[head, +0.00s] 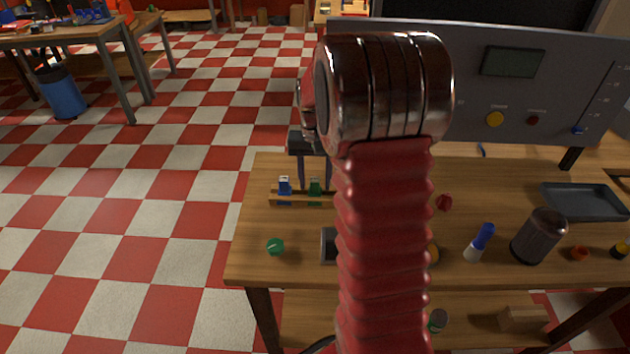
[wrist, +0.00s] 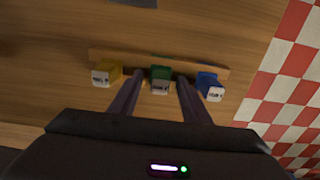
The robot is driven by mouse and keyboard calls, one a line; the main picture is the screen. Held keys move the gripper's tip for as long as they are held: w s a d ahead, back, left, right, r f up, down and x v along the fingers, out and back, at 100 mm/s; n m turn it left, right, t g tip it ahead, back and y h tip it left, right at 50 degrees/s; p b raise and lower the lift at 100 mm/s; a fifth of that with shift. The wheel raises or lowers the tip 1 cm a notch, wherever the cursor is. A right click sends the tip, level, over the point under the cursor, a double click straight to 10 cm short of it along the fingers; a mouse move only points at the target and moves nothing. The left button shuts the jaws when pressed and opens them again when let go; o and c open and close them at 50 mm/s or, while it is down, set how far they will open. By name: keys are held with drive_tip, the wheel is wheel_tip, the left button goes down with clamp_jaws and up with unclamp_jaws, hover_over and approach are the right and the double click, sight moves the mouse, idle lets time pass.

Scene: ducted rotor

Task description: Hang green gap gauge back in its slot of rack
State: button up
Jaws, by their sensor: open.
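The wooden rack (head: 287,198) stands near the left side of the bench; it also shows in the wrist view (wrist: 200,69). The green gap gauge (wrist: 161,74) is upright at the rack's middle place, its pale labelled end toward me; it also shows in the head view (head: 315,187). My gripper (wrist: 161,77) is open, with one finger on each side of the green gauge. I cannot tell if the fingers touch it. In the head view my gripper (head: 315,186) points down at the rack. How deep the gauge sits in its slot is hidden.
A blue gauge (wrist: 210,86) and a yellow gauge (wrist: 106,74) stand in the rack on either side, close to my fingers. A green round piece (head: 275,246) lies near the front edge. A dark canister (head: 538,236), blue-and-white bottle (head: 479,243) and grey tray (head: 583,201) stand right.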

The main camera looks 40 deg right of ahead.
wheel_tip(320, 180, up, 13)
idle(0.5)
drive_tip(key=shift+r, duration=0.1)
idle(0.3)
drive_tip(key=s+a+r+n+t, duration=0.1)
drive_tip(key=s+a+n+t, duration=0.4)
drive_tip(key=s+a, duration=1.5)
drive_tip(key=a+n, duration=0.2)
drive_tip(key=a, duration=0.1)
drive_tip(key=shift+s+a+r+t, duration=0.25)
drive_tip(key=shift+a+r+t, duration=0.05)
drive_tip(key=shift+a+r, duration=0.05)
idle(0.8)
